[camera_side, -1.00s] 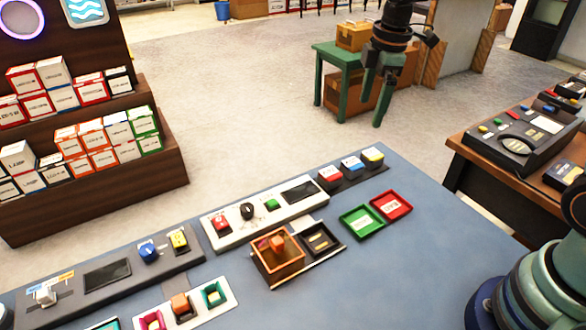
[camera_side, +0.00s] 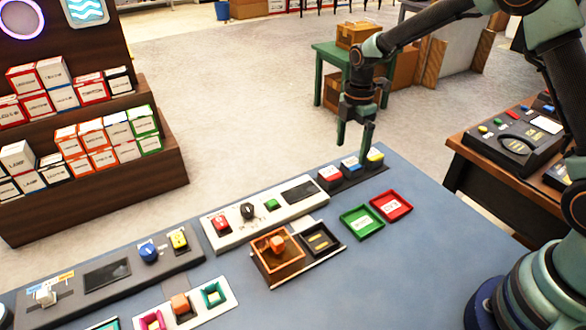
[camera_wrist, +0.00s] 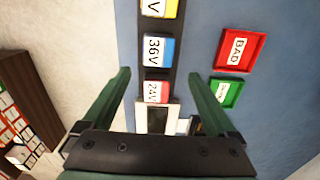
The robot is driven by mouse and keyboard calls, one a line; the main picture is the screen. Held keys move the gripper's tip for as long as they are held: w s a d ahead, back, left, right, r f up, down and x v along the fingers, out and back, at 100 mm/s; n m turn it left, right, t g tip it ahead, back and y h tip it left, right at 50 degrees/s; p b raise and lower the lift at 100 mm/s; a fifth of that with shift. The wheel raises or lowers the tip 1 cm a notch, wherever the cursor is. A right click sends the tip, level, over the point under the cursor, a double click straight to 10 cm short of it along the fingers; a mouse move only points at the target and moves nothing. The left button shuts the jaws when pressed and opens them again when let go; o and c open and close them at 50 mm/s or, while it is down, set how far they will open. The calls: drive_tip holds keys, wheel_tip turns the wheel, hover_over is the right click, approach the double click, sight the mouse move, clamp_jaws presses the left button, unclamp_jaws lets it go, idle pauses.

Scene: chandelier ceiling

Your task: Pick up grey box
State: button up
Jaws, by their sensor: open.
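I cannot make out a thing that is clearly a grey box in either view. My gripper (camera_side: 353,146) is open and empty, pointing down above the far end of the counter. Near it stands a row of labelled blocks: a red-and-white block (camera_side: 330,176), a blue-and-white block (camera_side: 351,166) and a yellow-and-white block (camera_side: 374,157). In the wrist view, my gripper's fingers (camera_wrist: 158,72) frame the red "24V" block (camera_wrist: 155,92) and the blue "36V" block (camera_wrist: 158,50), with the yellow block (camera_wrist: 157,8) beyond. No contact shows.
A green tray (camera_side: 347,232) and a red tray (camera_side: 379,208), labelled "BAD" in the wrist view, lie right of the row. A brown open box (camera_side: 262,270) holds an orange block, beside a dark tray (camera_side: 338,247). A white panel (camera_side: 222,246) carries buttons. The counter's right front is clear.

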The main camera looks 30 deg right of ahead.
sight(349, 164)
drive_tip(key=f, duration=0.5)
drive_tip(key=shift+w+d, duration=0.2)
drive_tip(key=shift+d, duration=0.05)
clamp_jaws()
drive_tip(key=shift+r, duration=0.1)
